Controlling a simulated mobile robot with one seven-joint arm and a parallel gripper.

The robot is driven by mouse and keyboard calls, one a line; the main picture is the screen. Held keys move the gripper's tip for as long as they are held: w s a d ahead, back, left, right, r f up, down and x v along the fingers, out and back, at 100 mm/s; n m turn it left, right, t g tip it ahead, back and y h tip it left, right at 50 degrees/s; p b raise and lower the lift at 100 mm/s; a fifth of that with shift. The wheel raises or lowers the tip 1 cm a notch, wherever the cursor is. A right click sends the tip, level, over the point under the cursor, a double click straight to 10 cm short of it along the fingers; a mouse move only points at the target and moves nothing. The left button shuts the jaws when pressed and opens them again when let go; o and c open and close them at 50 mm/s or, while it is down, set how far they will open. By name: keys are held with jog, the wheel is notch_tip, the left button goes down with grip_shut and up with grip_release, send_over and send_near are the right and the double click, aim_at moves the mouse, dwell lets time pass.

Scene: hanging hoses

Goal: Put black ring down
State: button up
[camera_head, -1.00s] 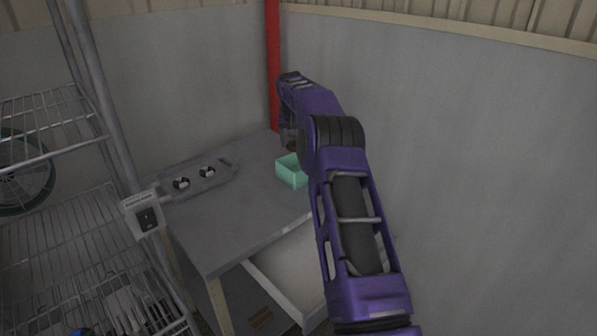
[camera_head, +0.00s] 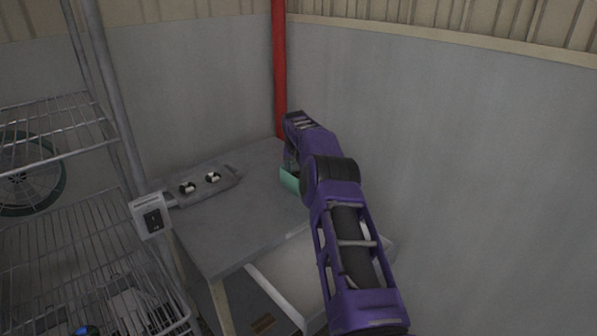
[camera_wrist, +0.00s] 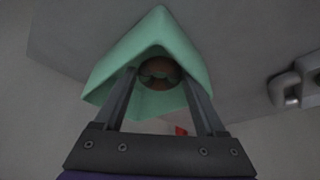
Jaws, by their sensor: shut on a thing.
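In the wrist view a dark, round, ring-like thing with brownish patches (camera_wrist: 160,72) sits between my fingertips; I take it to be the black ring, though it is dim. My gripper (camera_wrist: 160,76) is shut on it, with the fingertips at the green box (camera_wrist: 110,72). Whether the ring touches the box floor I cannot tell. In the head view the green box (camera_head: 290,181) stands on the grey table (camera_head: 235,225), mostly hidden by my purple arm. My fingers and the ring are hidden there.
A grey tray-like plate with two black-and-white round parts (camera_head: 205,186) lies at the table's back left. An open white drawer (camera_head: 285,280) juts from the table front. Wire shelves (camera_head: 75,245) stand left; a red post (camera_head: 279,70) and grey walls are behind.

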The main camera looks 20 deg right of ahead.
jog(key=shift+s+a+f, duration=0.1)
jog(key=shift+s+f, duration=0.05)
jog(key=shift+f, duration=0.4)
jog(key=o, duration=1)
jog(key=shift+c, duration=0.2)
jog(key=shift+o, duration=0.4)
jog(key=shift+s+f, duration=0.1)
jog(key=shift+f, duration=0.1)
jog(key=shift+a+r, duration=0.1)
jog(key=shift+r, duration=0.7)
jog(key=v, duration=1.2)
jog(key=shift+w+r, duration=0.1)
jog(key=shift+w, duration=0.15)
